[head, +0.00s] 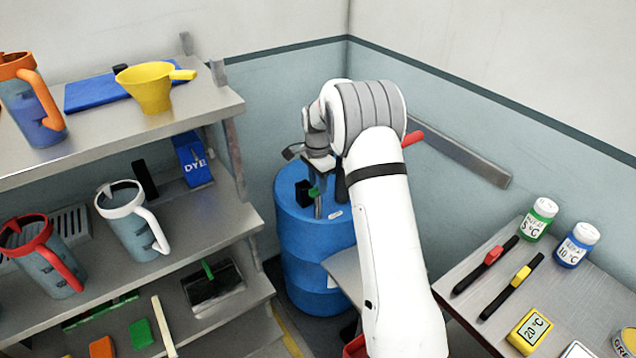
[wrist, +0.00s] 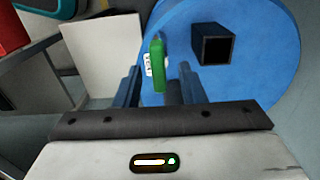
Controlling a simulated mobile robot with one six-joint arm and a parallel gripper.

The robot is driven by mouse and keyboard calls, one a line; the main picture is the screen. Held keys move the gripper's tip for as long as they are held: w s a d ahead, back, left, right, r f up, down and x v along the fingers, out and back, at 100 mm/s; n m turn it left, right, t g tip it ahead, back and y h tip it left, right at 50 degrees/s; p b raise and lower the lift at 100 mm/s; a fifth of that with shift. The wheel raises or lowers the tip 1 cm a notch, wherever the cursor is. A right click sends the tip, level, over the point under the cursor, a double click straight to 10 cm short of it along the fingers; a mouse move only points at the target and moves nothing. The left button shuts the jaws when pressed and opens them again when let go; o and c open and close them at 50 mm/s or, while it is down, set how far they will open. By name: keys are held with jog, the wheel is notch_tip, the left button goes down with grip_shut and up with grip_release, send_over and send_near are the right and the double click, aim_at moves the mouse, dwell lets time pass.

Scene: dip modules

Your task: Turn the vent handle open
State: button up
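The vent handle is a small green lever (wrist: 158,52) on top of the blue drum (wrist: 268,80). A white label sits beside it. In the head view the green handle (head: 314,191) shows as a small patch beside my gripper, partly hidden. My gripper (wrist: 158,76) points at the drum top with its two dark fingers apart. In the wrist view the green handle appears between the fingers, but I cannot tell whether they touch it. In the head view my gripper (head: 318,202) is over the blue drum (head: 295,240), in front of the walls' corner.
A black square spout (wrist: 212,45) stands on the drum right of the handle in the wrist view. Metal shelves (head: 190,117) with jugs and a yellow funnel (head: 152,88) stand left. A bench (head: 470,268) with bottles is right. A grey rail (head: 465,157) runs along the right wall.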

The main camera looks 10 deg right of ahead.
jog(key=shift+f, duration=0.65)
jog(key=shift+s, duration=0.1)
grip_shut()
